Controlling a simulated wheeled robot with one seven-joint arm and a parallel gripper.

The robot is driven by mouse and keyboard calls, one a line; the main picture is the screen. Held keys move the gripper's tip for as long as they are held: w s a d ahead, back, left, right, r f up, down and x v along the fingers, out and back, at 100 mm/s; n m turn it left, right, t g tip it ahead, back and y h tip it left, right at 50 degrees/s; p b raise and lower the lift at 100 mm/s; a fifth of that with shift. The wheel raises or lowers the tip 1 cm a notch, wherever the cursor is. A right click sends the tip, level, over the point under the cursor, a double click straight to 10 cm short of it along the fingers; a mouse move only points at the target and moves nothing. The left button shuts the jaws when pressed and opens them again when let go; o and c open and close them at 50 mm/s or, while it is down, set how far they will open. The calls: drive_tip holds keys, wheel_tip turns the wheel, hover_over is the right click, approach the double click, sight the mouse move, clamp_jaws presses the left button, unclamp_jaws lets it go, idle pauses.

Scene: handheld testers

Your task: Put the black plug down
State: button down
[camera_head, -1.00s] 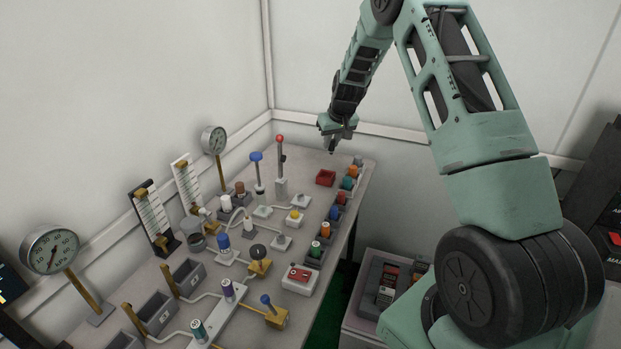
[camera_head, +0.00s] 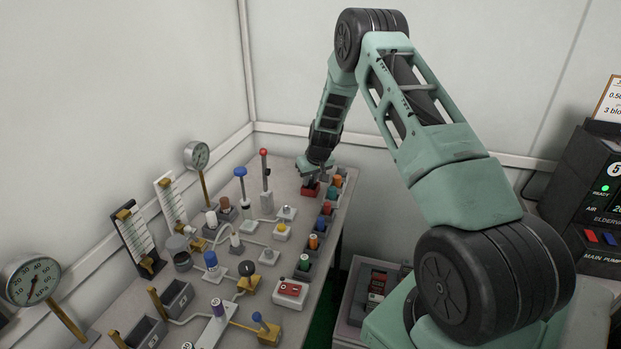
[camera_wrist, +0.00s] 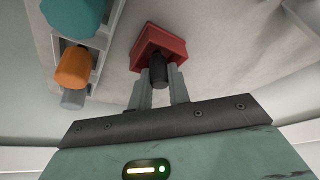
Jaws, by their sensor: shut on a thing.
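My gripper (camera_wrist: 158,85) is shut on the black plug (camera_wrist: 158,72), which shows between the two fingers in the wrist view. The red box (camera_wrist: 160,42) is right at the plug's far end. I cannot tell whether the plug touches it or is inside it. In the head view my gripper (camera_head: 312,180) is low over the red box (camera_head: 309,191) at the table's far end. The plug is hidden there by the gripper.
A rack with colored plugs (camera_head: 314,242) runs along the table's right edge, close to my gripper. An orange plug (camera_wrist: 74,67) and a teal one (camera_wrist: 75,15) stand to the left in the wrist view. A tall red-topped lever (camera_head: 266,178) stands left of the gripper.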

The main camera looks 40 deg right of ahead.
drive_tip(key=c, duration=1.6)
unclamp_jaws()
